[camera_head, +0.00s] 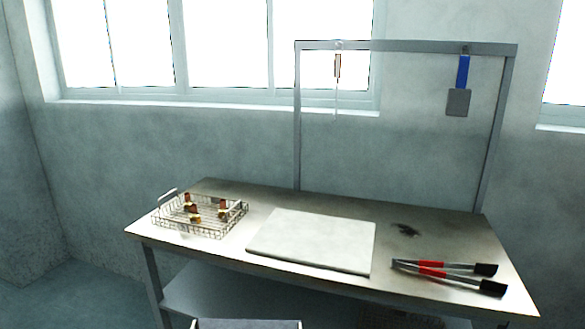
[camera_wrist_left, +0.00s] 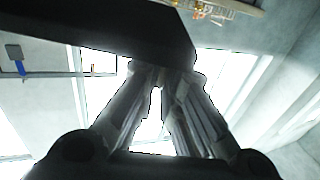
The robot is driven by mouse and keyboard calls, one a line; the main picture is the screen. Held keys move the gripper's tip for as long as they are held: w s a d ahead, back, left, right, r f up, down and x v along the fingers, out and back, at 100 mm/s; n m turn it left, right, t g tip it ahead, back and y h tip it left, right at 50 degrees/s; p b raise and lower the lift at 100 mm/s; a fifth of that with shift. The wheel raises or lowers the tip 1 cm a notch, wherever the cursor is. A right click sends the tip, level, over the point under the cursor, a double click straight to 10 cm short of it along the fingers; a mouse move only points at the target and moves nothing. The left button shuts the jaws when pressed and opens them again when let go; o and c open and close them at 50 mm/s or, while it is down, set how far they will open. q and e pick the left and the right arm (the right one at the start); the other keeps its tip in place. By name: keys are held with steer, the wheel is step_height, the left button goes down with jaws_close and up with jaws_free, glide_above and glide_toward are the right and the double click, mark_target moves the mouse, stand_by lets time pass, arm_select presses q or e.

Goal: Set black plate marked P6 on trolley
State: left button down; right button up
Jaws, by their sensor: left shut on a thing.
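My left gripper (camera_wrist_left: 168,76) shows in the left wrist view, with its fingers closed at the edge of a large dark slab, which I take for the black plate (camera_wrist_left: 110,32). The slab fills the upper left of that view. No P6 marking shows on the visible side. Neither gripper shows in the head view, and my right gripper is in no view. I cannot identify the trolley for certain. A grey, light-edged thing (camera_head: 247,324) is cut off at the bottom edge of the head view, in front of the table.
A grey frame (camera_head: 400,47) rises behind, with a blue-handled spatula (camera_head: 460,88) hanging. The table's middle right is clear, apart from a dark smudge.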

arm_select(q)
steer(key=shift+s+a+r, duration=0.1)
steer(key=shift+s+r, duration=0.15)
steer(key=shift+r, duration=0.15)
steer(key=s+f, duration=0.2)
steer(key=s, duration=0.6)
steer(key=shift+f, duration=0.4)
steer(key=shift+w, duration=0.1)
